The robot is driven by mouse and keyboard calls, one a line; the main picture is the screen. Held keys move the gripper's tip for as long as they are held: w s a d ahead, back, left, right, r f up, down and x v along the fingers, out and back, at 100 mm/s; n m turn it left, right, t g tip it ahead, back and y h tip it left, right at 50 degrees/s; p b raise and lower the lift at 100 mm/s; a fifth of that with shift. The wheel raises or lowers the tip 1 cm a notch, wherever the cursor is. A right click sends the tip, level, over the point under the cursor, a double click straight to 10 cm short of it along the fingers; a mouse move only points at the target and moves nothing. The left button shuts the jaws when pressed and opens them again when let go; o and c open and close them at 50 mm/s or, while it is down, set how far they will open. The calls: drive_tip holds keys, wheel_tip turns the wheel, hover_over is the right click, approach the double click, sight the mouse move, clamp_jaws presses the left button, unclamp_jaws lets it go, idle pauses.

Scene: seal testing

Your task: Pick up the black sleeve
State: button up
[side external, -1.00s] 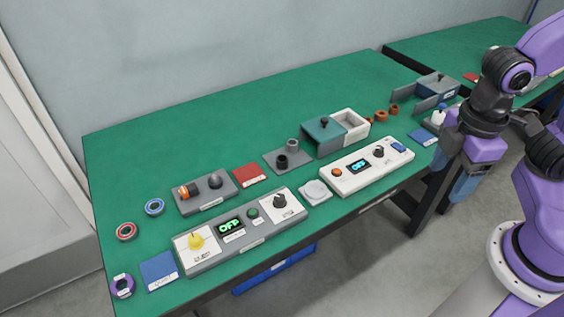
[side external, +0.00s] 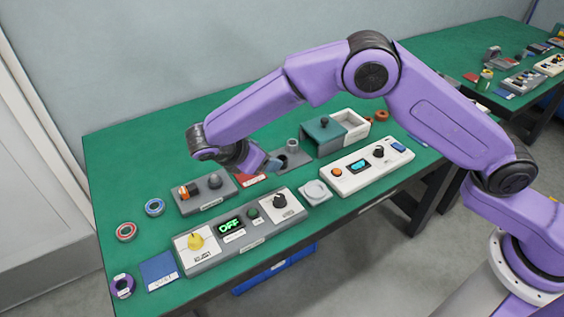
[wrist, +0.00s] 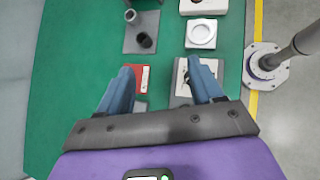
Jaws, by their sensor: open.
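The black sleeve (wrist: 146,41) stands on a grey plate (wrist: 150,19) beside a grey sleeve (wrist: 130,15) in the wrist view. In the side external view the black sleeve is mostly hidden near my gripper, while the grey sleeve (side external: 292,145) shows. My gripper (wrist: 160,66) is open and empty, its two blue fingers spread apart. The black sleeve lies beyond the fingertips, a little left of the middle between them. In the side external view my gripper (side external: 273,164) hangs above the table near the plate's left edge.
A red card (wrist: 142,77) lies between the fingers and the plate. A white round dish (wrist: 201,34) is right of the plate. A teal box (side external: 325,134) stands behind the plate. A long grey control panel (side external: 240,235) fills the front. Green table is clear at the back left.

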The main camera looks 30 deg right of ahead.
drive_tip(key=w+f+h, duration=0.1)
drive_tip(key=f, duration=0.2)
drive_tip(key=w+a+f+n+t+h, duration=0.1)
drive_tip(key=f, duration=0.2)
drive_tip(key=w+a+f+n+h, duration=0.1)
drive_tip(key=w+f+h, duration=0.1)
drive_tip(key=f, duration=0.1)
drive_tip(key=shift+a+f, duration=0.1)
drive_tip(key=shift+a, duration=0.15)
approach(285, 158)
drive_tip(key=x, duration=0.3)
drive_tip(key=shift+s+d+f, duration=0.15)
drive_tip(key=shift+s+d, duration=0.1)
drive_tip(key=shift+d, duration=0.05)
drive_tip(key=shift+t, duration=0.3)
drive_tip(key=shift+w+x, duration=0.1)
drive_tip(key=shift+x, duration=1.2)
drive_tip(key=shift+w+x, duration=0.15)
drive_tip(key=shift+x, duration=1.15)
drive_tip(key=shift+a, duration=0.15)
drive_tip(key=c, duration=1.1)
